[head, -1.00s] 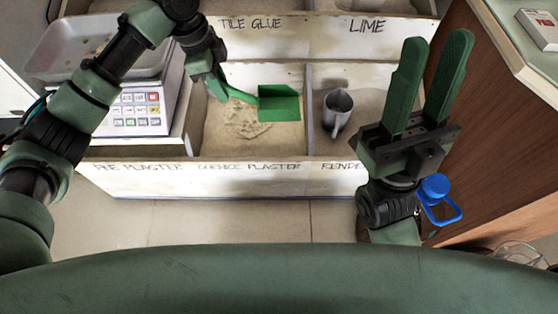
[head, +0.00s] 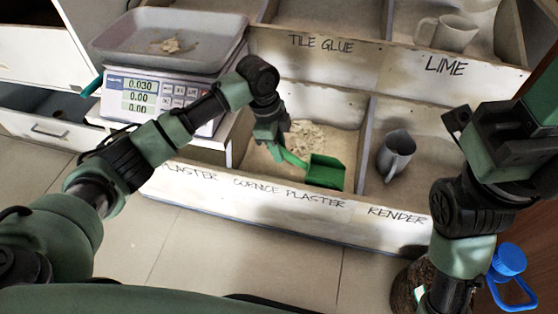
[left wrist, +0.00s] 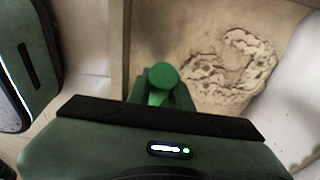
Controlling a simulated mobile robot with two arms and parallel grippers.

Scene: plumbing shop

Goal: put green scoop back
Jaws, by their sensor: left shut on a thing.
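The green scoop (head: 326,172) is at the cornice plaster compartment (head: 352,145), its pan to the right near the divider. Whether the pan rests on the powder or hangs just above it, I cannot tell. My left gripper (head: 277,143) is shut on the scoop's handle, at the compartment's left part. In the left wrist view the round green handle end (left wrist: 163,76) shows between the fingers (left wrist: 160,98), with pale powder (left wrist: 230,68) beyond; the pan is hidden there. My right gripper (head: 540,105) is at the right edge, its fingers largely cut off.
A scale (head: 160,95) with a grey tray (head: 110,42) holding a little powder stands at left, reading 0.030. A grey jug (head: 396,153) stands in the render compartment. A pale mug (head: 445,33) is in the lime compartment. A blue-capped thing (head: 509,262) is at lower right.

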